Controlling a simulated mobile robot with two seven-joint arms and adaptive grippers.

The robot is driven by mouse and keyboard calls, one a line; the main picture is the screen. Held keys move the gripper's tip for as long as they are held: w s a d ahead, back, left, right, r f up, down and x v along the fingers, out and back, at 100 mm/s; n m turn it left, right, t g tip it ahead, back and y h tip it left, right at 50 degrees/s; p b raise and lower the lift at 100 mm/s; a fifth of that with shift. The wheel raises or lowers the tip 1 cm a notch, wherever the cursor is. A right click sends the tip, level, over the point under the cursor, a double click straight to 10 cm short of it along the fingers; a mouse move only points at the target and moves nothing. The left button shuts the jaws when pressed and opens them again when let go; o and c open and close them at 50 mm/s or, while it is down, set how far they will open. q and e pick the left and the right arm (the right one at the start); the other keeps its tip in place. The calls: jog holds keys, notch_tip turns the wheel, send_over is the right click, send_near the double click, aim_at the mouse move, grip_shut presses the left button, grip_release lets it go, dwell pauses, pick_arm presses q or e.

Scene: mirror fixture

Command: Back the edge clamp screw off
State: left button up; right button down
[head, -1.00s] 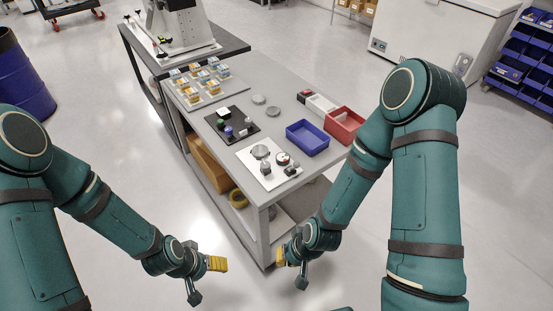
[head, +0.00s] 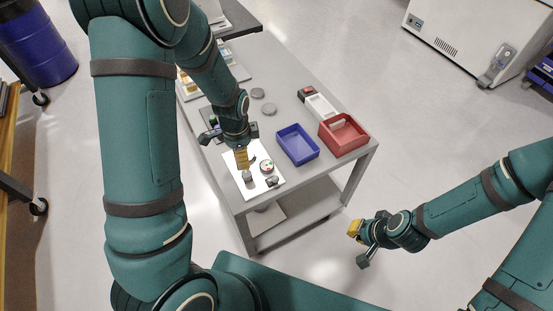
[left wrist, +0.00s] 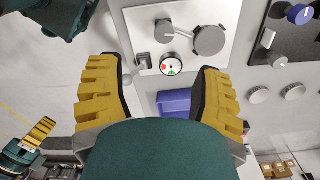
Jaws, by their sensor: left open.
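The white fixture plate (head: 236,184) lies on the near end of the grey bench. In the left wrist view it carries a grey disc (left wrist: 209,40), a round knob (left wrist: 163,27) joined to it by a bar, a dial with red and green marks (left wrist: 171,64), and a small dark block (left wrist: 143,62) with a ball-ended lever (left wrist: 126,78). I cannot tell for sure which part is the edge clamp screw. My left gripper (head: 241,158) is open above the plate, hiding the disc in the head view. My right gripper (head: 356,229) hangs off the bench's right side; its fingers are unclear.
A blue bin (head: 314,153), a red bin (head: 364,137) and a white tray (head: 320,107) stand right of the plate. Two grey discs (head: 263,102) lie farther back. A dark panel with knobs (head: 206,138) is partly behind my left arm.

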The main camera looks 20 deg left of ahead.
aim_at(247, 173)
pick_arm(q)
jog(key=shift+m, duration=0.3)
jog(key=f, duration=0.8)
jog(key=w+f+b, duration=0.1)
jog(key=f, duration=0.4)
jog(key=shift+r, duration=0.1)
grip_shut()
